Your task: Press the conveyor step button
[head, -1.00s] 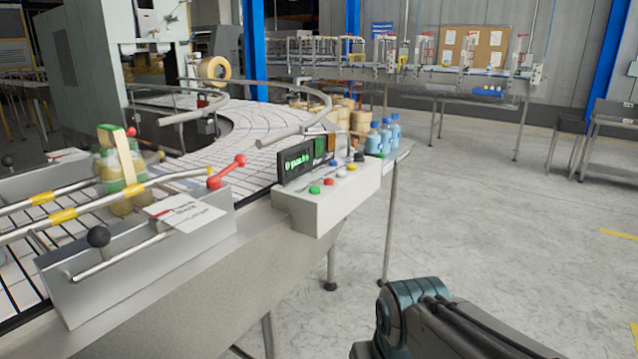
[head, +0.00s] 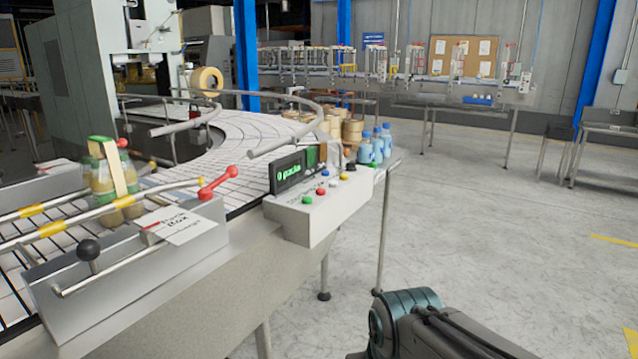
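A pale control box (head: 318,217) is fixed to the side of the conveyor (head: 235,134). Its sloped top carries several coloured buttons: a green button (head: 306,199), a red button (head: 320,191), a blue one (head: 321,191), a white one (head: 333,183) and a yellow one (head: 344,175). Labels by the buttons are too small to read, so I cannot tell which is the step button. A display (head: 288,172) with green text stands behind them. Part of my arm shows at the bottom right, apart from the box. My gripper is out of view.
Blue-capped bottles (head: 376,146) stand past the box. A thin metal post (head: 384,230) rises right of it. The floor (head: 480,220) at right is clear.

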